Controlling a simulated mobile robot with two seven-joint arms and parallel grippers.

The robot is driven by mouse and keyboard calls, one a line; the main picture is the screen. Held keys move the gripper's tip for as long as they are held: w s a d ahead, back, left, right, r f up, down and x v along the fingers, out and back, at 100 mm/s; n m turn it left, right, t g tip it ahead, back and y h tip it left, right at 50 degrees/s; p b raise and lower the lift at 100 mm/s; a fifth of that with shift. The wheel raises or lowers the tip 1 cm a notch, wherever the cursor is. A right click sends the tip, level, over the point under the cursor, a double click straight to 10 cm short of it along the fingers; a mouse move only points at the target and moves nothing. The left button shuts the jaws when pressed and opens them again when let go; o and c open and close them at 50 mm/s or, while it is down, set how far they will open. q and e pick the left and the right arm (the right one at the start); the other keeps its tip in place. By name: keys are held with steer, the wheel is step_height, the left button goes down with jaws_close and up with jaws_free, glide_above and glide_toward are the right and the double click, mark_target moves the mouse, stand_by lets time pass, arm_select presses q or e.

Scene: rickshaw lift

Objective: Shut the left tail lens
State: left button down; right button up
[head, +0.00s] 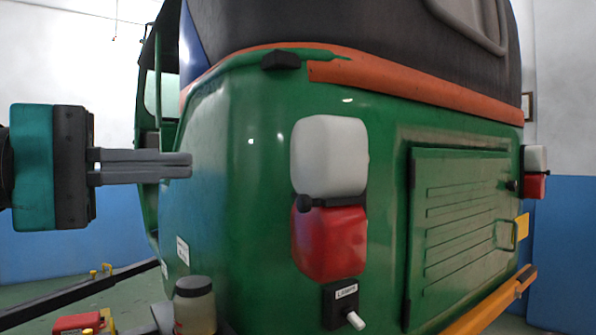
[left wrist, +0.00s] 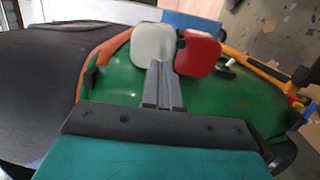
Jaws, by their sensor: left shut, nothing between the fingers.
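The left tail lens shows on the green rear corner of the rickshaw as a white upper part (head: 330,157) and a red lower part (head: 329,242). A dark band with a round black knob (head: 305,203) lies between them. In the left wrist view the white part (left wrist: 153,45) and the red part (left wrist: 198,52) sit just beyond my fingertips. My left gripper (head: 189,165) is shut and empty, to the left of the lens in the head view, apart from it there. In the left wrist view the fingertips (left wrist: 159,68) overlap the white part's lower edge; contact cannot be told. My right gripper is not in view.
Below the lens is a black box labelled LAMPS with a pale lever (head: 354,320). The green rear panel (head: 455,225) and orange bumper (head: 490,305) extend right. A second tail lens (head: 535,172) is at the far right. A capped jar (head: 195,305) stands at the lower left.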

mark_target(323, 164)
arm_select(q)
steer(key=p+x, duration=0.2)
steer(key=x, duration=1)
steer(key=shift+d+r, duration=0.1)
steer(key=shift+d, duration=0.25)
steer(key=shift+w+d, duration=0.35)
steer(key=shift+d, duration=0.2)
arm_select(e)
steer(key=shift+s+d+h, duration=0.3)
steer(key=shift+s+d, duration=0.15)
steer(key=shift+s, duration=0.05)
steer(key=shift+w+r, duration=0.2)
